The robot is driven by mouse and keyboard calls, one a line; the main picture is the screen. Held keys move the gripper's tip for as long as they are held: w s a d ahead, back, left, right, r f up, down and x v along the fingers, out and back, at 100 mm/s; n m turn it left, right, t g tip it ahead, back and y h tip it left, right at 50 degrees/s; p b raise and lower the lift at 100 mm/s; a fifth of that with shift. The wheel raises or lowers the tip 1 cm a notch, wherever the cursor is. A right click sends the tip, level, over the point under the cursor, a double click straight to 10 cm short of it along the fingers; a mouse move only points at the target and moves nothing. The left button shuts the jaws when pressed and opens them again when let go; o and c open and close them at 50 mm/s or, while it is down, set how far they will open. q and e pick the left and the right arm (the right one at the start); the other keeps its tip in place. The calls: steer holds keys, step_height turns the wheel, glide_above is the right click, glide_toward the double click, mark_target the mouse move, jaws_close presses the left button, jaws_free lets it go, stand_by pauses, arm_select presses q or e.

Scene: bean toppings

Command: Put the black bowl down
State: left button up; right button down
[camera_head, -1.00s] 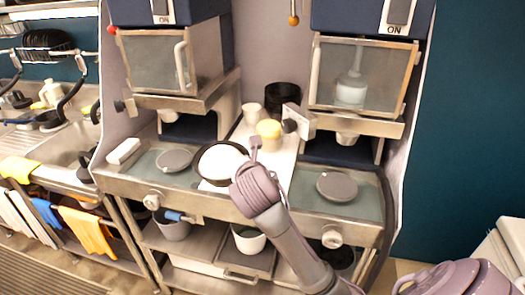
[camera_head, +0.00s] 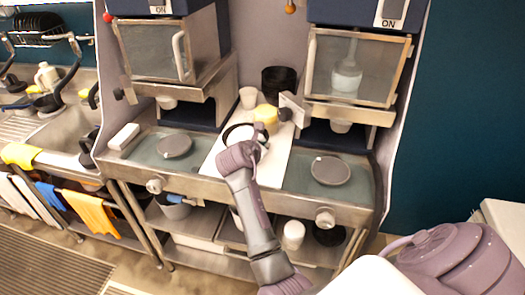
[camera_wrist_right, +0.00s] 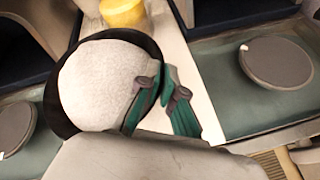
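The black bowl (camera_head: 232,134) with a white filling is on the white board (camera_head: 215,165) between the two machines. It also shows in the right wrist view (camera_wrist_right: 152,48), with its dark rim around the pale filling. My right gripper (camera_head: 252,146) is at the bowl's near right edge. One finger is over the bowl's inside edge and the other is outside the rim. The rim between them is partly hidden. My left gripper is not in view.
A yellow-topped container (camera_head: 266,116), a small cup (camera_head: 248,97) and a dark stacked container (camera_head: 278,84) stand behind the bowl. Round grey lids (camera_head: 174,145) (camera_head: 330,170) lie in the side trays. A metal bracket (camera_head: 293,108) stands at the board's right edge.

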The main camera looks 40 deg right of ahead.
step_height(320, 180, down, 2)
steer(key=shift+f, duration=0.25)
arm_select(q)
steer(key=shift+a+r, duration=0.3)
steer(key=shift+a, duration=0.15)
arm_select(e)
steer(key=shift+f, duration=0.15)
steer(key=c, duration=1.3)
jaws_free()
steer(key=shift+f, duration=0.15)
